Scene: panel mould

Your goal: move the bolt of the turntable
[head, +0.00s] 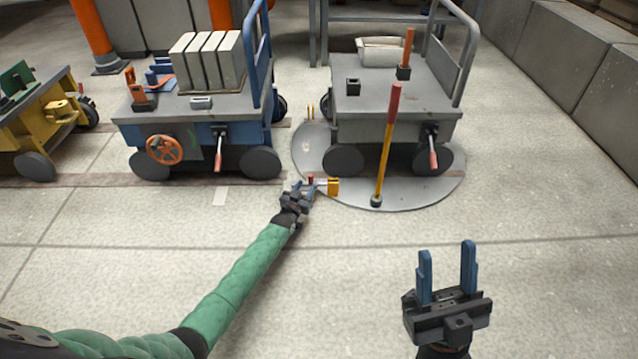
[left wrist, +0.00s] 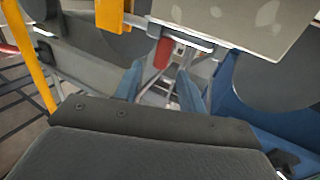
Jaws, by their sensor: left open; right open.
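The turntable (head: 440,190) is a round grey plate in the floor with a grey cart on it. At its front left edge is the bolt (head: 311,180), with a red grip and a pale bar beside a yellow bracket (head: 333,187). My left gripper (head: 304,187) is open at the red grip and partly hides it. In the left wrist view the red grip (left wrist: 163,52) shows beyond and between the blue fingers (left wrist: 160,85); contact cannot be told. My right gripper (head: 447,268) is open and empty, above bare floor at the front right.
A yellow lever with a red top (head: 384,150) stands upright on the turntable's front edge. The grey cart (head: 385,105) stands behind it. A blue cart (head: 190,110) with grey slabs stands left, beside a yellow cart (head: 50,125). The front floor is clear.

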